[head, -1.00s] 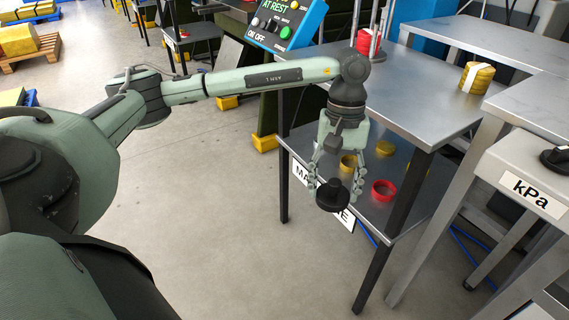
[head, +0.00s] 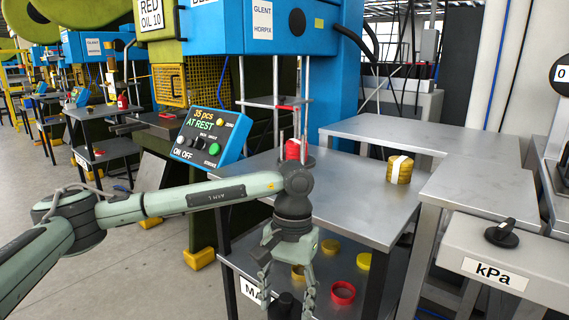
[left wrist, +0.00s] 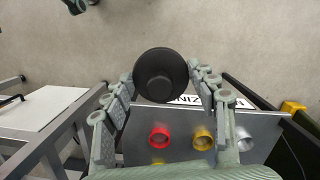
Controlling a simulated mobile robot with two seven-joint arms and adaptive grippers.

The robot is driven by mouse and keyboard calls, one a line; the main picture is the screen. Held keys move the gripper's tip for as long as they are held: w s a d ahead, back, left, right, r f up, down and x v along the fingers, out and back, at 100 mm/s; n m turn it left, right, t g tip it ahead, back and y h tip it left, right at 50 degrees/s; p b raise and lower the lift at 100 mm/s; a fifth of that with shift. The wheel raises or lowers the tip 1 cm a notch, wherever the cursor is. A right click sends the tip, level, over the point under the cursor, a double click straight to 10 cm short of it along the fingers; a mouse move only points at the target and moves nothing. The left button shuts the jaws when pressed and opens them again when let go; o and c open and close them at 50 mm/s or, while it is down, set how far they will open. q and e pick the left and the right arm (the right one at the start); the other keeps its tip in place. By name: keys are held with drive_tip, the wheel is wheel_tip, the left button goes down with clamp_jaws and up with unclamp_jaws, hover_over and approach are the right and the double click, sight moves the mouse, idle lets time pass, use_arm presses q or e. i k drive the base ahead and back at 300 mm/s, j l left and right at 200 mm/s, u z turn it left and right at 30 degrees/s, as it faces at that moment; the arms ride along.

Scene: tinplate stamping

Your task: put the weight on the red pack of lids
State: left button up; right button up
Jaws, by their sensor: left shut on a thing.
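My left gripper (head: 287,292) is shut on the black weight (head: 283,305), low in front of the table's lower shelf in the head view. In the left wrist view the round black weight (left wrist: 160,76) sits between the two fingers (left wrist: 161,80). A yellow pack with a white band (head: 399,170) stands farther right on the table.
The lower shelf (left wrist: 180,128) holds a red ring (head: 343,292) and several yellow ones. A control box (head: 207,137) reading "AT REST" is left of the table. A bench marked kPa (head: 493,272) is at the right. The tabletop's front middle (head: 350,205) is clear.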

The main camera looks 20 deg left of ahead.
sight(297, 141)
drive_tip(key=i+j, duration=0.1)
drive_tip(key=j, duration=0.6)
drive_tip(key=i+j, duration=0.1)
drive_tip(key=j, duration=0.6)
drive_tip(key=i+j, duration=0.1)
drive_tip(key=j, duration=0.55)
drive_tip(key=i+j, duration=0.1)
drive_tip(key=j, duration=0.6)
drive_tip(key=j+z, duration=0.2)
drive_tip(key=j, duration=0.65)
drive_tip(key=i, duration=0.05)
